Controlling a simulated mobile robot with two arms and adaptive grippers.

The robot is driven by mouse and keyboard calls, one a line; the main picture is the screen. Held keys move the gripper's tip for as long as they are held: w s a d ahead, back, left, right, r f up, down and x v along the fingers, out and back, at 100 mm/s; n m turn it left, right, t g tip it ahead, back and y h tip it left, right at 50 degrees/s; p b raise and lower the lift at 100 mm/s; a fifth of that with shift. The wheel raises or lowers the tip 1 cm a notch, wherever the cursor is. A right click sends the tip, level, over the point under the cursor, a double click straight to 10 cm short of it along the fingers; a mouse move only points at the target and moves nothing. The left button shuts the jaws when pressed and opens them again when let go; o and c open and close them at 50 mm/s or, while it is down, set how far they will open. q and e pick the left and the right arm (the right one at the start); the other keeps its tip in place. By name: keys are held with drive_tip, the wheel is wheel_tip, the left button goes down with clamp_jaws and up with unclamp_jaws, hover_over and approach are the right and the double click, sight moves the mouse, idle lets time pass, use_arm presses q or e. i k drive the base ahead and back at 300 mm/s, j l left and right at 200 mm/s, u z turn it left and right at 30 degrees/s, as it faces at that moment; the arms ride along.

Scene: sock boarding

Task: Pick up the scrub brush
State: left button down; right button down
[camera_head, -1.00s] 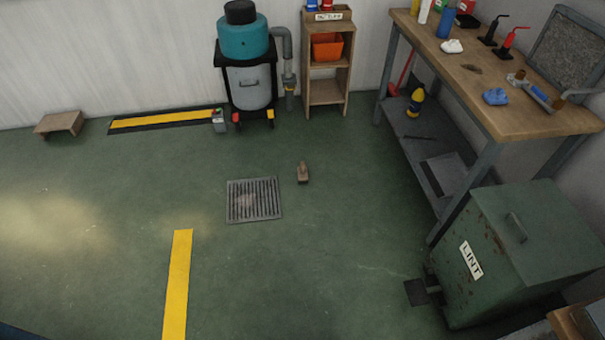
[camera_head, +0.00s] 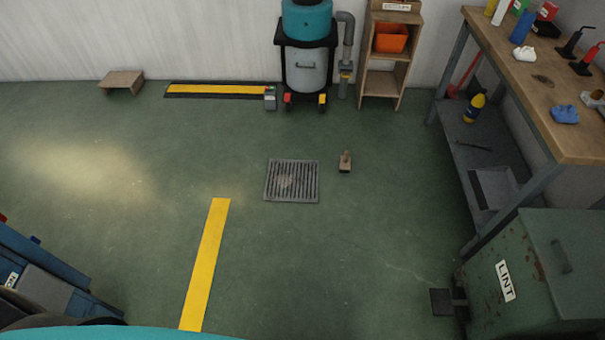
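A small brown object that looks like the scrub brush (camera_head: 345,162) stands on the green floor, just right of the floor drain (camera_head: 291,181) and apart from it. It is too small to make out bristles clearly. Neither my left nor my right gripper is in view.
A workbench (camera_head: 562,117) with bottles and a lower shelf stands at the right, with a green LINT bin (camera_head: 545,270) before it. A vacuum (camera_head: 307,65) and wooden shelf (camera_head: 391,52) stand at the back wall. Blue equipment (camera_head: 45,255) is at lower left.

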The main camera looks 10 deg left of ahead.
sight(345, 161)
drive_tip(key=i+j+z, duration=0.15)
drive_tip(key=i, duration=0.3)
drive_tip(key=i+j+z, duration=0.15)
drive_tip(key=i, duration=0.35)
drive_tip(key=i+j+z, duration=0.15)
drive_tip(key=i, duration=0.3)
